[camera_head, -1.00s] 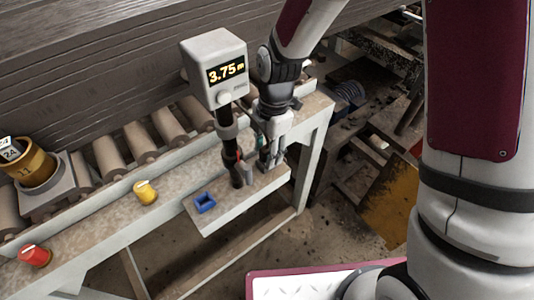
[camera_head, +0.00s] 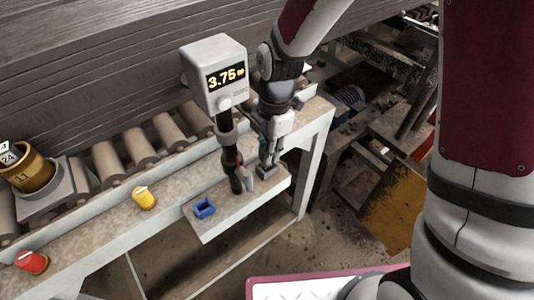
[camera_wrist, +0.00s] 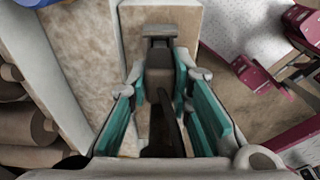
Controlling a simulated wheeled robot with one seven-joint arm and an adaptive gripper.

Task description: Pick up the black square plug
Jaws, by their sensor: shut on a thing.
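My gripper (camera_head: 267,160) is at the right end of the small shelf, just right of the gauge's dark post. In the wrist view, its teal-padded fingers (camera_wrist: 160,90) close from both sides on a dark square-ended piece, which I take to be the black square plug (camera_wrist: 158,60). A dark stem runs back from it between the fingers. In the head view, the plug is small and partly hidden at the fingertips. I cannot tell whether it touches the shelf.
A gauge (camera_head: 212,70) reading about 3.75 stands close left of my gripper. A small grey piece (camera_head: 248,184) is by its post.

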